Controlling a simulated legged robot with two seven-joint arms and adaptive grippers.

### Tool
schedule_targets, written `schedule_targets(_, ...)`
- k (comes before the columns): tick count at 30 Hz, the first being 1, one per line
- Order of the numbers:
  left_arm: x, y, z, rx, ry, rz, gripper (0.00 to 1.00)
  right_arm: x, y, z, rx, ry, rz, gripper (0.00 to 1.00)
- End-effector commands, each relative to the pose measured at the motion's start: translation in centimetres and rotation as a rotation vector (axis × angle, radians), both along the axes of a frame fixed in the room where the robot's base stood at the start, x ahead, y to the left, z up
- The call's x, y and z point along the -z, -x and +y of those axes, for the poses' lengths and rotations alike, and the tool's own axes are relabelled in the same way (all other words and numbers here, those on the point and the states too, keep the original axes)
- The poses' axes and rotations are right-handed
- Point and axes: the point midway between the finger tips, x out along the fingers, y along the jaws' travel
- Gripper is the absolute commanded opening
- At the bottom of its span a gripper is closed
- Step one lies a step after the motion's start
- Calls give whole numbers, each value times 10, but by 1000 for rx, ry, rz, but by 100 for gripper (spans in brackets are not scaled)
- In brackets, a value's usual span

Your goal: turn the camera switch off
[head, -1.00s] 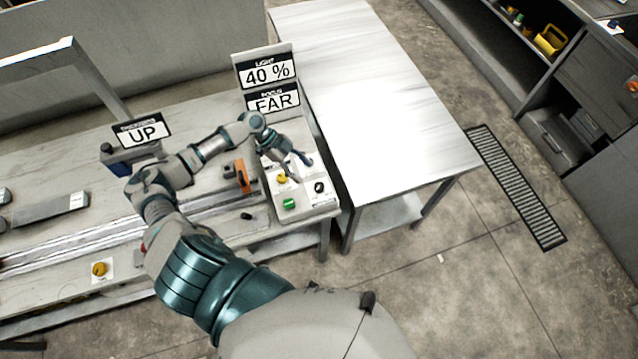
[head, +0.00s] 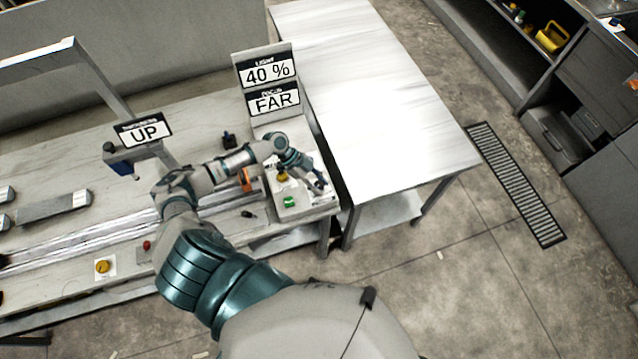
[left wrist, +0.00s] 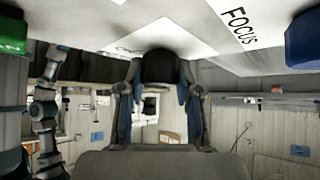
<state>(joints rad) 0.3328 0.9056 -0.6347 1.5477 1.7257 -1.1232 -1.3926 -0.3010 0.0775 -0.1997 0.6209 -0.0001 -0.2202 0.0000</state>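The control panel (head: 316,208) stands at the right end of the bench. My left gripper (head: 318,184) is low over its right part, beside a green button (head: 289,201) and a yellow knob (head: 282,176). In the left wrist view a black knob (left wrist: 160,66) on a white label plate sits between the tips of my left gripper (left wrist: 160,84). The fingers are apart, one on each side of it; I cannot tell whether they touch it. The knob's label is mostly hidden, so I cannot read whether it is the camera switch. My right gripper does not show.
Signs read "40 %" (head: 268,71) and "FAR" (head: 273,101) behind the panel; another reads "UP" (head: 145,132). In the wrist view a blue knob (left wrist: 303,38) is at right, beside "FOCUS", and a green part (left wrist: 12,34) at left. A clear metal table (head: 375,105) stands alongside.

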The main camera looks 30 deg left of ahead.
Motion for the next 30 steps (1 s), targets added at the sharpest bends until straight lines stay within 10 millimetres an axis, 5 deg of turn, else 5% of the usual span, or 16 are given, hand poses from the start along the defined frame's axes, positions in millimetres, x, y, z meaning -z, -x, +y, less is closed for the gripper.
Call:
schedule_targets(3, 0, 0, 1, -1, 1, 1, 0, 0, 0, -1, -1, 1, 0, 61)
schedule_targets(14, 0, 1, 1, -59, 2, 1, 0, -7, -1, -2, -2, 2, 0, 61)
schedule_targets(30, -4, 1, 2, -499, -1, -1, 0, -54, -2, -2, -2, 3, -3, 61)
